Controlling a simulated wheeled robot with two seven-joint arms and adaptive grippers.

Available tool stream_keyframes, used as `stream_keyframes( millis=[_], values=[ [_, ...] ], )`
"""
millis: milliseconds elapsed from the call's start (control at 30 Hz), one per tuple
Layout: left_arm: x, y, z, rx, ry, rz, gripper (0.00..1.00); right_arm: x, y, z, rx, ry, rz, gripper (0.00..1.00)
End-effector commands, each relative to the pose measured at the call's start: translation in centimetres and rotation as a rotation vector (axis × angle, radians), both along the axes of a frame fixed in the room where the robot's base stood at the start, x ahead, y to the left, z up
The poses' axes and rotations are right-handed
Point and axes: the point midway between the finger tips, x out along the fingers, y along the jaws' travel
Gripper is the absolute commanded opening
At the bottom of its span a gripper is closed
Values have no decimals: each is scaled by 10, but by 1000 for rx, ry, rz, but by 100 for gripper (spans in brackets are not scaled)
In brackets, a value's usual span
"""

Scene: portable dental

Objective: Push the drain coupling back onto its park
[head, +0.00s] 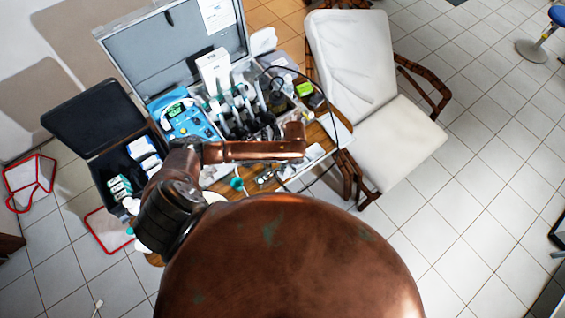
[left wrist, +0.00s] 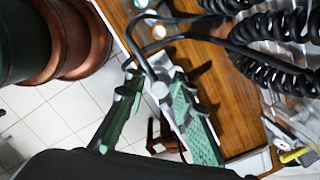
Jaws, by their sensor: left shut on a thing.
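In the left wrist view my left gripper (left wrist: 157,76), with two green ribbed fingers, is closed around a small grey-white piece (left wrist: 163,64) with a dark hose running from it. This looks like the drain coupling; the fingers partly hide it. It is held over or beside the edge of the wooden tabletop (left wrist: 225,95), with floor tiles showing below. I cannot make out the park or whether the coupling touches it. In the head view my copper left arm crosses in front of the dental unit, and the gripper itself cannot be made out. My right gripper is in neither view.
An open grey case (head: 175,45) with several dental handpieces and a blue device (head: 190,122) stands on the table. Black coiled cords (left wrist: 270,25) hang close to the gripper. A black case (head: 95,120) is at left, a white chair (head: 350,60) at right.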

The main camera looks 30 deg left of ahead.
Motion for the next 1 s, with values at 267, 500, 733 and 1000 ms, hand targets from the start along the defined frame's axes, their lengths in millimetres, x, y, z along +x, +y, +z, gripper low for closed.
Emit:
stream_keyframes(
  millis=[267,500,733,1000],
  values=[
    [-1,2,-25,1,0,4,3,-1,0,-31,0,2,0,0],
    [-1,3,-22,1,0,5,3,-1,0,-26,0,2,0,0],
    [-2,5,-27,0,-1,5,3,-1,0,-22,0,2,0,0],
    [-2,5,-29,0,-1,5,3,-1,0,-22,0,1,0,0]
  ],
)
